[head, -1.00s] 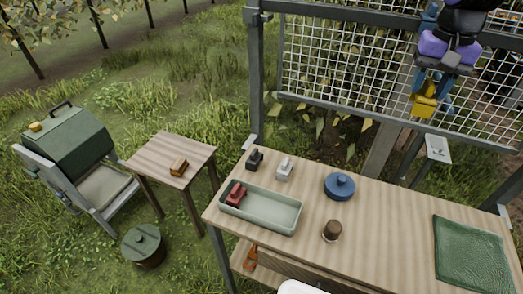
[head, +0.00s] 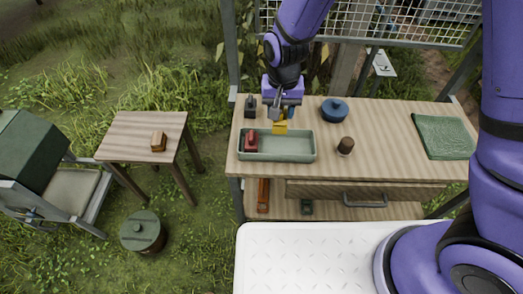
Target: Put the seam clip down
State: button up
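My gripper (head: 284,112) points down over the back edge of the pale green tray (head: 290,158) on the workbench. It is shut on a small yellow clip (head: 281,127), the seam clip as far as I can tell. The clip shows above the tray's back rim; whether it touches anything is unclear. A red clip (head: 251,141) lies at the tray's left end, and the rest of the tray floor looks bare. A black clip (head: 250,108) stands behind the tray. The pale clip beside it is mostly or wholly hidden by my gripper.
A blue lidded pot (head: 334,110), a brown cup (head: 346,146) and a green mat (head: 444,137) are on the bench to the right. A mesh panel (head: 400,22) rises behind. A small side table (head: 140,130) stands left, past a gap.

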jog(key=shift+s+a+f, duration=0.1)
jog(key=shift+f, duration=2.45)
jog(key=shift+a+f, duration=0.1)
jog(key=shift+f, duration=2.45)
jog(key=shift+f, duration=0.1)
jog(key=o, duration=0.9)
